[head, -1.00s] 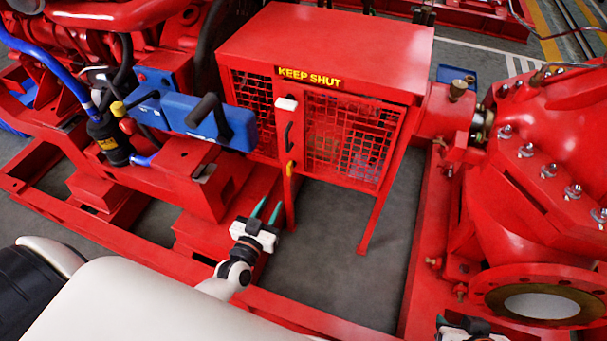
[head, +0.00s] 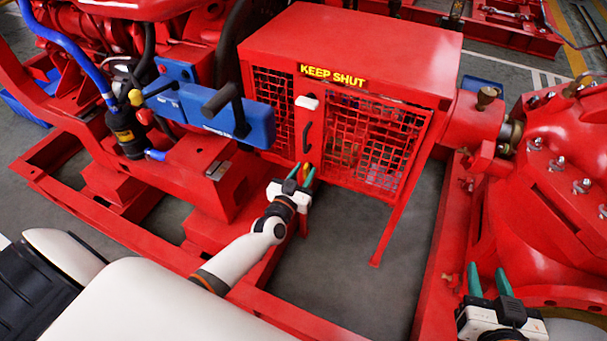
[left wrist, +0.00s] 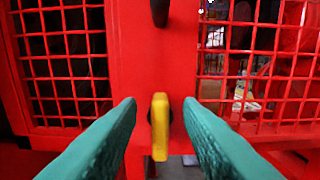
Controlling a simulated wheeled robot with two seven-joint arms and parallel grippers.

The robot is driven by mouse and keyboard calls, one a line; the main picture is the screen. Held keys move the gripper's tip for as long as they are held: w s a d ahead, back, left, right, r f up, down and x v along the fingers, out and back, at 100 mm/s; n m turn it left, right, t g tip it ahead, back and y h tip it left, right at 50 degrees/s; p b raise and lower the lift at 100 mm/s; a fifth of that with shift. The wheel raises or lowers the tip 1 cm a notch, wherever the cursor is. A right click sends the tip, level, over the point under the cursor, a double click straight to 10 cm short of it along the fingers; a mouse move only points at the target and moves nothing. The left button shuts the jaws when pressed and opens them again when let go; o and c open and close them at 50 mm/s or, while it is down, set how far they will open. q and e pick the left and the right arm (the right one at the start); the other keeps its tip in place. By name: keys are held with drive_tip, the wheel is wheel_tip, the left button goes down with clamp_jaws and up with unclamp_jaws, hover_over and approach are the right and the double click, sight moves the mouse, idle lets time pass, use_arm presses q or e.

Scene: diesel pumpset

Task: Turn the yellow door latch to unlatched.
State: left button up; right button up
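The yellow door latch (left wrist: 159,127) hangs upright on the red frame of the mesh guard door (head: 375,140), below the black handle (head: 307,136). In the head view only a small yellow part of the latch (head: 306,169) shows by my fingers. My left gripper (head: 301,174) is at the latch. In the left wrist view its two green fingers (left wrist: 160,112) are open, one on each side of the latch, with gaps between. My right gripper (head: 489,282) is open and empty at the lower right, near the red pump.
A red guard box (head: 350,40) with a KEEP SHUT label holds the door. A blue box (head: 215,108) with a black lever sticks out to the left. The red pump (head: 560,180) stands at the right. Floor below the door is clear.

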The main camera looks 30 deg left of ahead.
use_arm(q)
drive_tip(key=shift+w, duration=0.2)
use_arm(e)
drive_tip(key=shift+w+r, duration=0.1)
drive_tip(key=shift+r, duration=0.1)
use_arm(q)
clamp_jaws()
